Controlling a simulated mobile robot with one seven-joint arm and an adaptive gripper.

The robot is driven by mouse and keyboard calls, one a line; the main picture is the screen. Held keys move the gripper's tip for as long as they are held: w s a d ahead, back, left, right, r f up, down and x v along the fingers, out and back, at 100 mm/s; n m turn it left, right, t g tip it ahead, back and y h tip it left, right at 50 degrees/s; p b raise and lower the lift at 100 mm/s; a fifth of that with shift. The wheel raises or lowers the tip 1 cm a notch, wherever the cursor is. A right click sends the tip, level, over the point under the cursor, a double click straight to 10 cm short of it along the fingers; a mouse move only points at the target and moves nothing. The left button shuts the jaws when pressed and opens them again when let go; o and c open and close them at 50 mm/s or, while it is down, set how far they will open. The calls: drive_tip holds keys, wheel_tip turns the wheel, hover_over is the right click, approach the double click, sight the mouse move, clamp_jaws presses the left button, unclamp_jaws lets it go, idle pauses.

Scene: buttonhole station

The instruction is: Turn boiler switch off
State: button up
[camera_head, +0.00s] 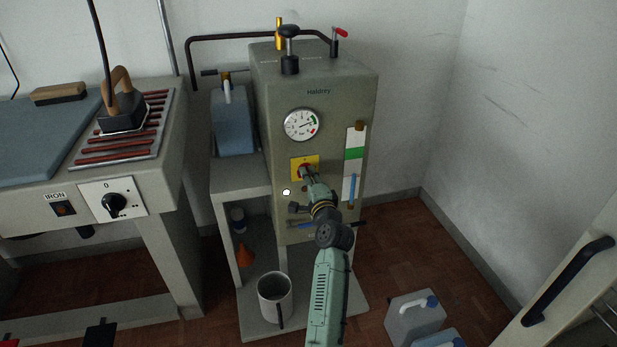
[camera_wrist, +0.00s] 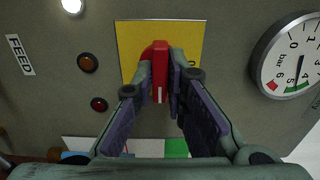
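The boiler switch is a red knob (camera_wrist: 160,62) on a yellow plate (camera_wrist: 135,45), on the boiler's front below the round gauge. A white mark shows on the knob's near end. My gripper (camera_wrist: 160,75) is at the knob, with one finger on each side. The fingers converge on it and appear shut on it. In the head view my gripper (camera_head: 308,175) covers most of the knob, and the yellow plate (camera_head: 297,161) shows around it. The boiler (camera_head: 275,110) is a grey-green box labelled Haldrey.
The gauge (camera_head: 301,125) is above the switch and a level tube (camera_head: 352,185) is to its right. Indicator lamps (camera_wrist: 88,62) sit beside the plate. Jugs (camera_head: 413,318) stand on the floor at right. An ironing table is at left.

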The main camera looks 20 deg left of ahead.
clamp_jaws()
drive_tip(key=shift+n+b, duration=6.25)
drive_tip(key=shift+n, duration=2.75)
drive_tip(key=o, duration=0.5)
unclamp_jaws()
